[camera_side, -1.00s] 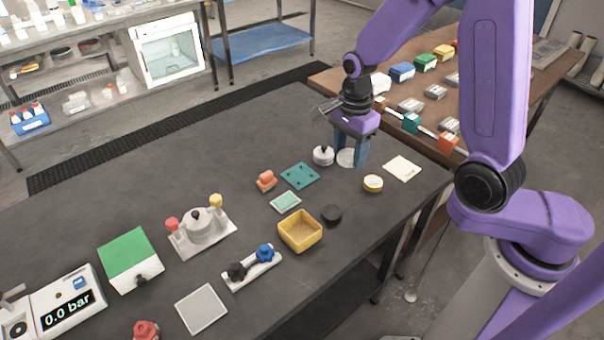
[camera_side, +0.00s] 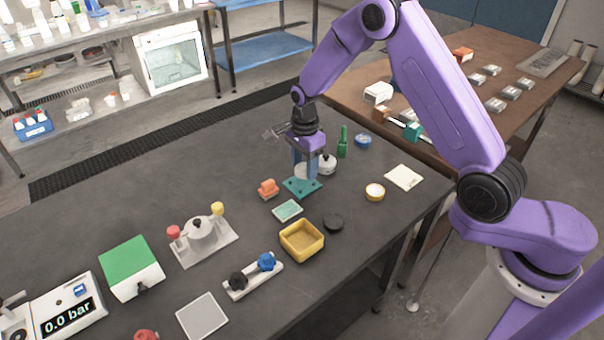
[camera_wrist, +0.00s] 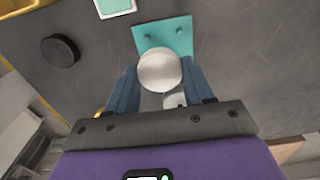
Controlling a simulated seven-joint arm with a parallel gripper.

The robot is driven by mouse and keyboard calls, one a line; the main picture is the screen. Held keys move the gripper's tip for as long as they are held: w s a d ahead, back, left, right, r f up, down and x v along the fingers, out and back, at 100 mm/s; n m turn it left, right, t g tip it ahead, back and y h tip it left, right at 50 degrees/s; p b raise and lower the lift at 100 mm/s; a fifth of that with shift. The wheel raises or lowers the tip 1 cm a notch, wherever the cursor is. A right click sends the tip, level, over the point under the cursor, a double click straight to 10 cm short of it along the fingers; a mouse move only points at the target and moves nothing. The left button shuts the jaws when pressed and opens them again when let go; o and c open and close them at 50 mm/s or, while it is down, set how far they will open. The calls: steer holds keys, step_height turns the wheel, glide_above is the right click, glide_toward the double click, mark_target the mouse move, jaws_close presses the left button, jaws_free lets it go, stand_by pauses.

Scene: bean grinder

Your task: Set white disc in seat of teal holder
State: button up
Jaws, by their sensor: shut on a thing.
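My gripper (camera_side: 306,173) is shut on the white disc (camera_wrist: 160,69), one blue finger on either side of it. The teal holder (camera_side: 301,188) is a square plate with small pegs, lying on the dark table. In the side view my gripper and the disc are over the holder's back part, and the fingers hide some of it.
A white lidded pot (camera_side: 327,164) stands close behind my gripper. An orange-red block (camera_side: 268,188) is left of the holder, a pale green tile (camera_side: 288,211) in front. A yellow tray (camera_side: 302,240) and black disc (camera_side: 333,222) lie nearer. A green bottle (camera_side: 343,142) stands behind.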

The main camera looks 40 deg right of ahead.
mark_target(302, 166)
steer(key=shift+w+f, duration=0.35)
steer(key=shift+f, duration=0.05)
steer(key=shift+w+a+f, duration=0.1)
steer(key=shift+f, duration=1.55)
steer(key=shift+f, duration=0.1)
steer(key=o, duration=1.1)
steer(key=shift+o, duration=0.2)
step_height(302, 166, up, 12)
steer(key=shift+r, duration=0.1)
steer(key=shift+r, duration=0.1)
